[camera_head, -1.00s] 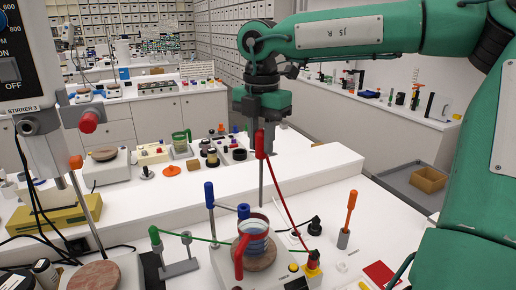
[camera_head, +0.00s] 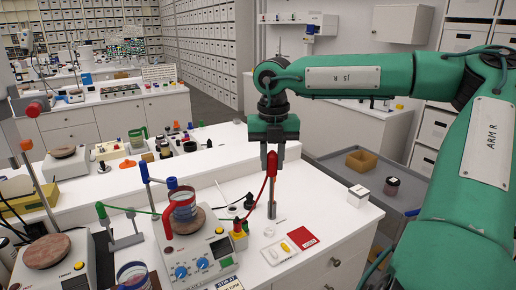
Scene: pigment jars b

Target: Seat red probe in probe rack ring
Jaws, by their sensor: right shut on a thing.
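The red probe (camera_head: 271,167) is upright in my right gripper (camera_head: 272,153), which is shut on its red handle. Its thin grey shaft points down to a small metal cylinder (camera_head: 272,210) on the white bench. I cannot tell whether the tip is inside this cylinder, in front of it or above it. A red cord runs from the probe to a yellow-and-red plug (camera_head: 240,236) at the hotplate. I cannot make out the probe rack ring for certain. My left gripper is not in view.
The hotplate (camera_head: 190,262) carries a beaker (camera_head: 182,205) with a red handle, left of the probe. A blue-handled rod (camera_head: 145,173) and a green rod stand beside it. A red card (camera_head: 302,238) lies in front.

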